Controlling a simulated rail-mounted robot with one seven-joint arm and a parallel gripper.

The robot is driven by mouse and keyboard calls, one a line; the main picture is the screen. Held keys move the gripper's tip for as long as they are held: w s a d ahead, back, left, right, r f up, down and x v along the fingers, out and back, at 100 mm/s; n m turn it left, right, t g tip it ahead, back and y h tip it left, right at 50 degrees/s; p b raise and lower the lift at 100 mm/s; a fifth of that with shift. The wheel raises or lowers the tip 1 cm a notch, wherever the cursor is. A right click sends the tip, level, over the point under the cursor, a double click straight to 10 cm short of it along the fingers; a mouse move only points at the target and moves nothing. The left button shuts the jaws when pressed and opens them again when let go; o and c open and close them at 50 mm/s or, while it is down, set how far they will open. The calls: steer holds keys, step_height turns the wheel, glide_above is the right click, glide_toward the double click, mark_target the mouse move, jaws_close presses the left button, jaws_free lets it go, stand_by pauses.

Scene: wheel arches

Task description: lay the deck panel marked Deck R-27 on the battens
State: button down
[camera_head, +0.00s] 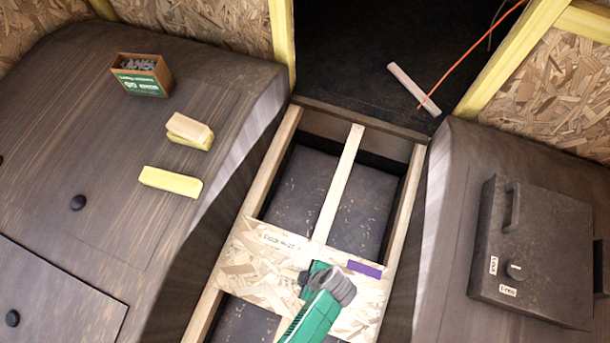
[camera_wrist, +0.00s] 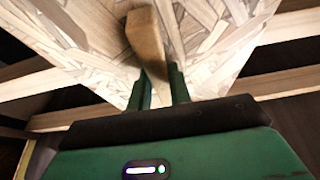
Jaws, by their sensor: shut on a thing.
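The deck panel (camera_head: 258,262) is a pale strand-board sheet. Its printed label at the upper left reads upside down, apparently Deck R-27, and a purple patch is at its right. It spans the left batten (camera_head: 273,160), middle batten (camera_head: 339,182) and right batten (camera_head: 408,196); I cannot tell if it rests on them or is just above. My green gripper (camera_head: 318,270) is over the panel's middle. In the wrist view, its fingers (camera_wrist: 160,88) are shut on a wooden grip block (camera_wrist: 145,40) against the panel (camera_wrist: 215,35). The panel's near part is partly hidden by my gripper.
Dark wheel arches flank the bay; the left arch (camera_head: 110,170) bears a screw box (camera_head: 143,74) and wood blocks (camera_head: 188,130). A dark case (camera_head: 530,245) is on the right. Beyond lie a loose stick (camera_head: 411,85) and orange cable (camera_head: 470,52). Open bays (camera_head: 300,185) show beyond the panel.

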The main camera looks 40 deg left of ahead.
steer(key=c, duration=1.2)
jaws_free()
steer(key=p+v, duration=0.3)
steer(key=v, duration=0.5)
steer(key=shift+f, duration=0.1)
